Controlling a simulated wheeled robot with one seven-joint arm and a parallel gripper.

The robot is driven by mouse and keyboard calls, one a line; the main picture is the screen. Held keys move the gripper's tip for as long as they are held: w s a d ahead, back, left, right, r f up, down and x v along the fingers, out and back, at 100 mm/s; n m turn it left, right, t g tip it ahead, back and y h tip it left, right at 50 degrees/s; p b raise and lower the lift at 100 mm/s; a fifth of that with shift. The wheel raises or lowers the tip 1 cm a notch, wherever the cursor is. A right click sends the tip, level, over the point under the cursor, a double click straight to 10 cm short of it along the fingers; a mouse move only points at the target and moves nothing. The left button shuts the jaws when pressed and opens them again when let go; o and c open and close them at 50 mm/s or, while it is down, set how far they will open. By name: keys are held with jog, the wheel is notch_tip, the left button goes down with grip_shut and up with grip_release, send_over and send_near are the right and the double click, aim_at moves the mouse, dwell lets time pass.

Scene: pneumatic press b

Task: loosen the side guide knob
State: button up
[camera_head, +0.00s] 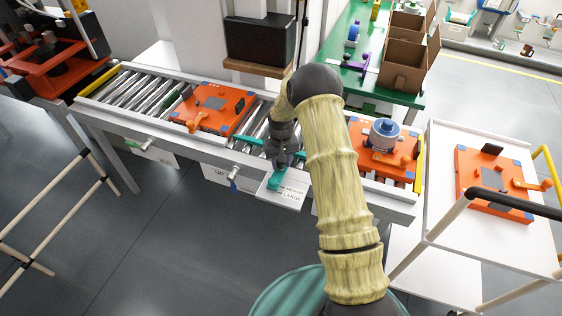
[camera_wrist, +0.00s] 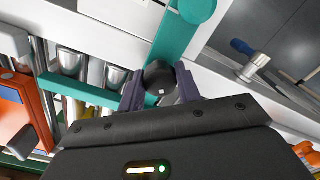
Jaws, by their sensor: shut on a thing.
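The side guide knob (camera_wrist: 160,77) is a black round knob with a small pale mark on top. It sits on the teal side guide (camera_wrist: 90,92) and lies between the two dark fingers of my gripper (camera_wrist: 159,86), which is shut on it. In the head view, my gripper (camera_head: 283,158) points down at the conveyor's front edge, and my arm and gripper hide the knob. The teal guide's end (camera_head: 275,181) shows just below the gripper, over a white label plate (camera_head: 285,196).
An orange fixture (camera_head: 212,106) lies on the rollers to the left. Another orange fixture (camera_head: 376,161) with a blue-grey round part is right of my arm. A white cart (camera_head: 440,205) stands at the right.

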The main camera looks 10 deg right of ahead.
jog(key=n, duration=0.5)
jog(key=shift+n, duration=0.3)
jog(key=n+p, duration=0.1)
jog(key=n, duration=0.4)
jog(key=shift+n, duration=0.3)
jog(key=shift+f, duration=0.1)
jog(key=shift+s, duration=0.1)
jog(key=o, duration=1)
jog(key=shift+c, duration=0.2)
notch_tip(320, 180, up, 18)
jog(key=shift+f+b, duration=0.25)
jog(key=shift+b, duration=0.05)
